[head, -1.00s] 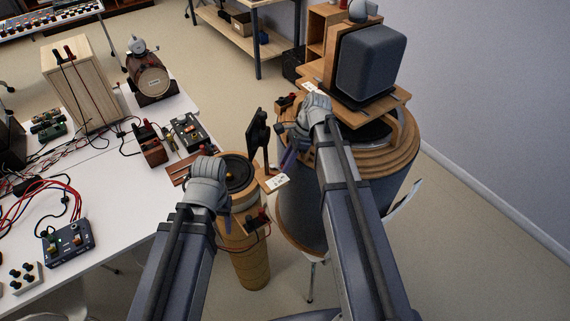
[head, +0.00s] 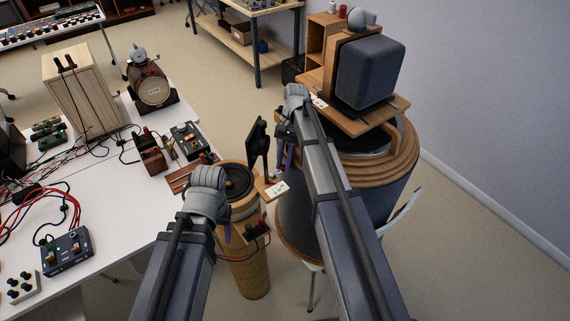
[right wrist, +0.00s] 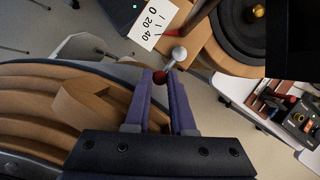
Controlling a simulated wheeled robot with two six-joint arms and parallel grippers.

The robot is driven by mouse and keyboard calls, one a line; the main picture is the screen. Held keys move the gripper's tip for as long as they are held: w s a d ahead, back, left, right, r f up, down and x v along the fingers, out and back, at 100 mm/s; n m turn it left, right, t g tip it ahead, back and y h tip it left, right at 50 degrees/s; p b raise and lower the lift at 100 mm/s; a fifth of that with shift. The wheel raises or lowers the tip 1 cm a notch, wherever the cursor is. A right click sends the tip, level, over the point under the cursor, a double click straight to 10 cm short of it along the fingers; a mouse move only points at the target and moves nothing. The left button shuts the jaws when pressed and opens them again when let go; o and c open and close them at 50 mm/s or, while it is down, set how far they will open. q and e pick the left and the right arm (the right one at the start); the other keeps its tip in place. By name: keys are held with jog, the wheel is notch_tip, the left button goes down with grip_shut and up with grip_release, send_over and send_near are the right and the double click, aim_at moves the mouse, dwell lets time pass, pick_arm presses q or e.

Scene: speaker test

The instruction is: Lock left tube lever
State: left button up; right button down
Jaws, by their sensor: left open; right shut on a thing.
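The left tube (head: 247,270) is a slim tan cylinder with a round black speaker cone (head: 238,182) on top. A wooden arm with a white scale card (head: 277,189) sticks out from it; the card also shows in the right wrist view (right wrist: 152,24). My right gripper (head: 285,160) is between the two tubes. In the right wrist view its purple fingers (right wrist: 160,76) are shut on a small red knob (right wrist: 160,77). A silver ball (right wrist: 179,53) sits just beyond the tips. My left gripper (head: 226,232) is open beside the left tube, mostly hidden by its wrist.
The large right tube (head: 402,165), with stepped wooden rings, stands close under my right arm, bearing a grey speaker (head: 371,72). A black upright plate (head: 257,138) stands between the tubes. The white table (head: 120,210) at left holds wired boxes.

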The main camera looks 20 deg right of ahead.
jog(key=shift+w+a+n, duration=0.1)
jog(key=shift+w+n, duration=0.15)
jog(key=shift+n, duration=0.35)
jog(key=shift+h, duration=0.3)
jog(key=c, duration=0.8)
grip_release()
jog(key=shift+o, duration=0.2)
